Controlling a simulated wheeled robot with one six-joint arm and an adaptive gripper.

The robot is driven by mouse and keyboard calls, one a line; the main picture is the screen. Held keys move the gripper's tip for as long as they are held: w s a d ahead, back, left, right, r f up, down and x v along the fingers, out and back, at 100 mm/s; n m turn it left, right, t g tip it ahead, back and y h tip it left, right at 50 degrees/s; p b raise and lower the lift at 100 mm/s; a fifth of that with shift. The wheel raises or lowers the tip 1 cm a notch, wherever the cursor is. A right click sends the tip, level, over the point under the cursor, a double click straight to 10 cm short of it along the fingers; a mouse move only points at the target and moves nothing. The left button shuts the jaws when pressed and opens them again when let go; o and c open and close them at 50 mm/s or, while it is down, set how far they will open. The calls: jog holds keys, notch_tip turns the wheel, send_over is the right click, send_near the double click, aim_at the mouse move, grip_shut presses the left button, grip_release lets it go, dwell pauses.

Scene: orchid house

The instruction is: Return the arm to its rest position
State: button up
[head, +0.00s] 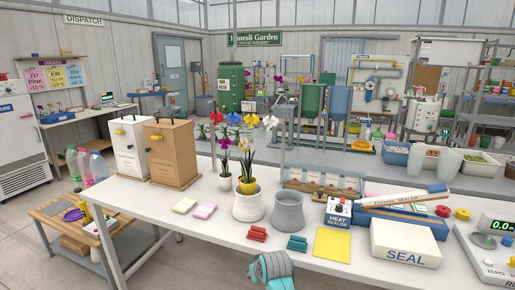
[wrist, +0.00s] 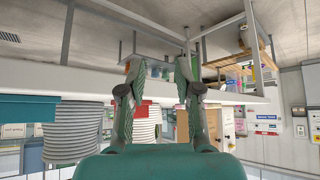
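My gripper (wrist: 158,72) shows in the wrist view with its two dark fingers spread apart. Nothing is held between them, so it is open and empty. The wrist picture is upside down. A red clip block (wrist: 141,103) shows behind the fingers, partly hidden by the left one. In the head view a teal and grey part of my arm (head: 270,268) shows at the bottom, in front of the table's near edge. Its fingers cannot be made out there.
Red blocks (head: 257,233), teal blocks (head: 297,243), a yellow sheet (head: 331,244) and a SEAL box (head: 405,243) lie near the front.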

jog(key=s+d+f+m+t, duration=0.1)
jog(key=s+d+f, duration=0.3)
jog(key=s+f, duration=0.3)
jog(key=s+d+f+t, duration=0.1)
jog(key=s+d+f, duration=0.3)
jog(key=s+f, duration=0.35)
jog(key=s+d+f+m+t+h, duration=0.1)
jog(key=s+d, duration=0.2)
jog(key=s, duration=0.6)
jog(key=s+d+f+t, duration=0.1)
jog(key=s+d+f, duration=0.15)
jog(key=s, duration=0.65)
jog(key=s+d+r+m+t, duration=0.15)
jog(key=s+r, duration=0.25)
jog(key=s, duration=0.5)
jog(key=s+d+r, duration=0.2)
jog(key=s+r, duration=0.1)
jog(key=s, duration=0.5)
jog(key=s+d+r+t+h, duration=0.1)
jog(key=s+d+r+t, duration=0.1)
jog(key=s+r, duration=1.1)
notch_tip(320, 180, up, 2)
jog(key=shift+s+r+m+h, duration=0.1)
jog(key=shift+s+m+h, duration=0.1)
jog(key=shift+m+h, duration=0.15)
